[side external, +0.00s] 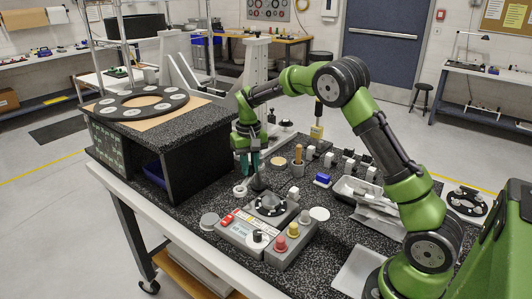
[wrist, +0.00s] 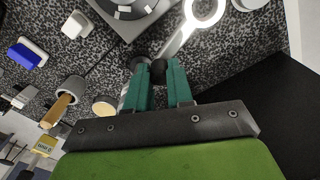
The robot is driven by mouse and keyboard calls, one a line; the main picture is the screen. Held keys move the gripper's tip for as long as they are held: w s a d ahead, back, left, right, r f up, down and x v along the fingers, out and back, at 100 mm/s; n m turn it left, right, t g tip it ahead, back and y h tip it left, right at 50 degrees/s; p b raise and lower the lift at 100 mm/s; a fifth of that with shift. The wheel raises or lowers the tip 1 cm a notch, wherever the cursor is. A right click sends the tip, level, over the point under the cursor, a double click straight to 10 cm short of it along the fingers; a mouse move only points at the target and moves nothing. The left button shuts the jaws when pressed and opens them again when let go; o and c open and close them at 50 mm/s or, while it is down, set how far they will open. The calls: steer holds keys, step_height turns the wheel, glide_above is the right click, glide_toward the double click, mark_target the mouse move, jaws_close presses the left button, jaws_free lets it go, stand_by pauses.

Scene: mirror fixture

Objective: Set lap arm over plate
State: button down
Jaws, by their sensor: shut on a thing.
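The lap arm (wrist: 182,38) is a pale bar ending in a white ring (wrist: 206,10) in the wrist view. In the side view the ring (side external: 240,190) hangs beside the plate, to its left, not over it. The plate (side external: 270,204) is a dark disc with a lighter patterned top on a grey machine; its edge shows at the top of the wrist view (wrist: 132,8). My gripper (side external: 250,168) has teal fingers, shut on the dark knob (wrist: 158,69) at the arm's near end. The fingers partly hide the knob and the joint below it.
A control box (side external: 243,229) with a red switch and coloured knobs (side external: 281,243) stands in front of the plate. A wooden-handled tool sits in a cup (side external: 297,166), near a blue block (side external: 322,180). A dark raised bench (side external: 185,150) stands left of my gripper.

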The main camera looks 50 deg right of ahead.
steer(key=shift+s+d+n, duration=0.35)
steer(key=shift+s+n, duration=0.15)
steer(key=shift+n, duration=0.7)
steer(key=shift+s+d+n, duration=0.3)
steer(key=shift+s+n, duration=0.2)
steer(key=shift+n, duration=0.7)
steer(key=shift+s+d+n, duration=0.35)
steer(key=shift+s+n, duration=0.15)
steer(key=shift+n, duration=0.7)
steer(key=c, duration=1)
jaws_free()
step_height(320, 180, up, 17)
